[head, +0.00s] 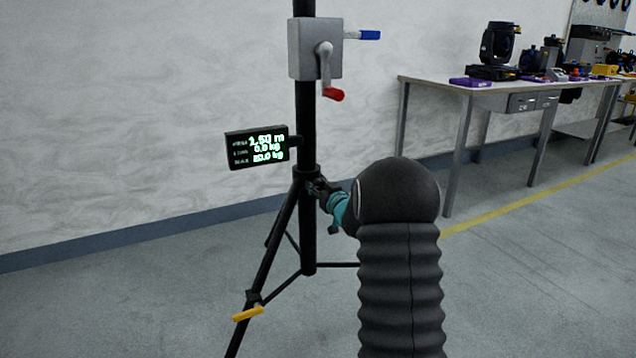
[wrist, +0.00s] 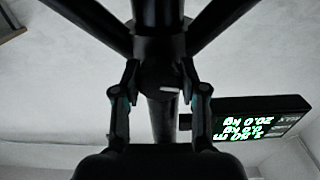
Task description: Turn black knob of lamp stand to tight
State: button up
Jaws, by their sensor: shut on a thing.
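The black lamp stand (head: 308,130) stands upright on spread legs in the head view. My gripper (head: 318,188) is at the stand's collar, just below the display, with my arm coming in from the right. In the wrist view the two fingers of my gripper (wrist: 160,92) sit on either side of the round black knob (wrist: 160,82), which has a small white mark. The gripper is shut on the knob. In the head view the knob is hidden behind my gripper.
A display (head: 257,147) reading 1.50 m sticks out left of the stand. Above is a grey winch box (head: 315,49) with a red-handled crank (head: 328,72) and a blue-tipped pin (head: 368,35). A yellow lever (head: 248,313) is on the front leg. A workbench (head: 470,92) stands at right.

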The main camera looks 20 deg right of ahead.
jog(key=m+p, duration=0.3)
jog(key=m, duration=0.3)
jog(key=m+p, duration=0.2)
jog(key=m, duration=0.4)
jog(key=shift+f+p, duration=0.1)
jog(key=shift+p, duration=0.2)
dwell(0.4)
jog(key=o, duration=1.1)
jog(key=shift+o, duration=0.2)
jog(key=s, duration=1.2)
jog(key=shift+d, duration=0.2)
